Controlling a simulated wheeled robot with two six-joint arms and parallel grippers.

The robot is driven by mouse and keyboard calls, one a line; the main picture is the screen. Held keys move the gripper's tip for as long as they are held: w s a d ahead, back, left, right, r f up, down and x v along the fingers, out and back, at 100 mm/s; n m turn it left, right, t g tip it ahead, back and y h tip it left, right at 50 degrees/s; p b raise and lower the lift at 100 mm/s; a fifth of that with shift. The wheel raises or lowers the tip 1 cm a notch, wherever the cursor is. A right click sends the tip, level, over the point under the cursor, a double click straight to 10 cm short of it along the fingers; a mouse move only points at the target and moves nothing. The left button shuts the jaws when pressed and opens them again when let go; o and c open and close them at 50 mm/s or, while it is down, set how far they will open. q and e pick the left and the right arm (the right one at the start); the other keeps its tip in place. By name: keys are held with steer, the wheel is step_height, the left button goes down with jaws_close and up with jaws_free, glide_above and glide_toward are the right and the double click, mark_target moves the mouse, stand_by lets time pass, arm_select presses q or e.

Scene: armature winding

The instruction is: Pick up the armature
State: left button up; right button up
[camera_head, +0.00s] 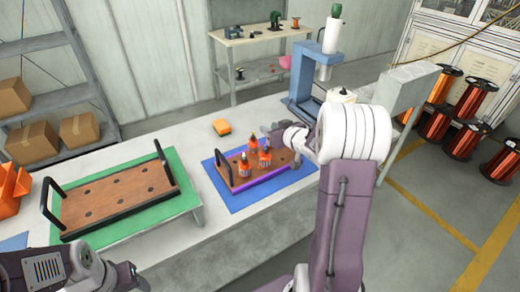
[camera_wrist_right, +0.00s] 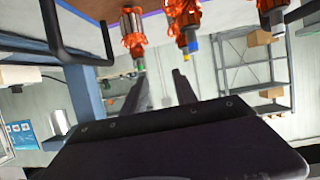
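Three armatures with orange-red windings stand upright on a brown wooden tray (camera_head: 270,178) with black handles: a left one (camera_head: 244,166), a back one (camera_head: 253,145) and a front one (camera_head: 265,157). My right gripper (camera_head: 272,130) is just behind and right of them, partly hidden by its own wrist. In the right wrist view they appear upside down at the top: one armature (camera_wrist_right: 132,30), a second (camera_wrist_right: 184,22) and a third (camera_wrist_right: 273,14). The right gripper's fingers (camera_wrist_right: 160,75) are apart with nothing between them.
The tray rests on a blue mat (camera_head: 237,204). An empty holed wooden tray (camera_head: 110,203) lies on a green mat (camera_head: 190,197) at left. An orange-yellow object (camera_head: 221,127) lies behind. A blue press (camera_head: 302,75) stands at the back right. Orange bins (camera_head: 10,190) are at far left.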

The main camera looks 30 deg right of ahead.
steer(key=shift+m, duration=0.3)
steer(key=w+d+f, duration=0.1)
steer(key=w, duration=0.1)
steer(key=w+d+f+b, duration=0.1)
steer(key=w+f, duration=0.1)
steer(key=w, duration=0.1)
steer(key=w+d+f, duration=0.1)
steer(key=w+f, duration=0.1)
steer(key=w, duration=0.1)
steer(key=shift+d+f+b, duration=0.1)
steer(key=shift+f+b, duration=0.05)
steer(key=shift+b, duration=0.25)
arm_select(q)
steer(key=shift+d+f, duration=0.2)
steer(key=shift+f, duration=0.4)
steer(key=shift+d+f, duration=0.15)
steer(key=shift+f, duration=0.4)
arm_select(e)
steer(key=shift+s+h, duration=0.2)
steer(key=shift+h, duration=0.1)
jaws_close()
